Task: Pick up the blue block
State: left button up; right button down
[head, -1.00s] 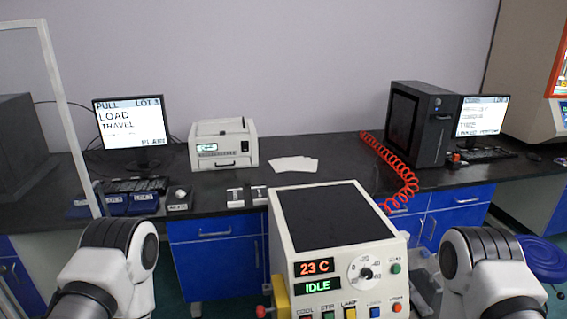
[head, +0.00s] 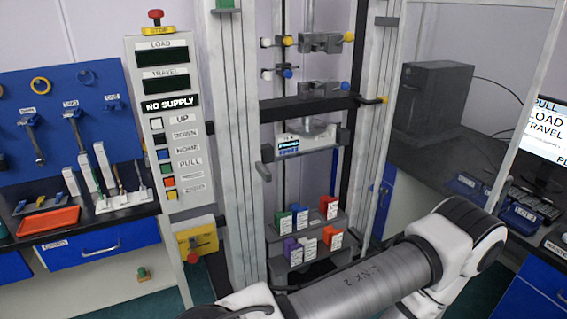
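The blue block (head: 300,217) stands upright in the head view, on the upper step of a small dark stepped rack (head: 270,236) inside the tall metal test frame. It has a white label on its front. A green block (head: 283,223) stands to its left and a red block (head: 329,207) to its right. One of my arms crosses the lower part of the view, in front of and below the rack. Neither gripper is in view.
Purple, white and orange blocks stand on the lower step. A metal crosshead with a small display (head: 305,139) hangs above the rack. Frame posts (head: 232,150) flank it. A control panel (head: 166,115) and an orange tray (head: 48,220) are at left.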

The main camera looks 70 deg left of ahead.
aim_at(299, 216)
jog(key=u, duration=1.95)
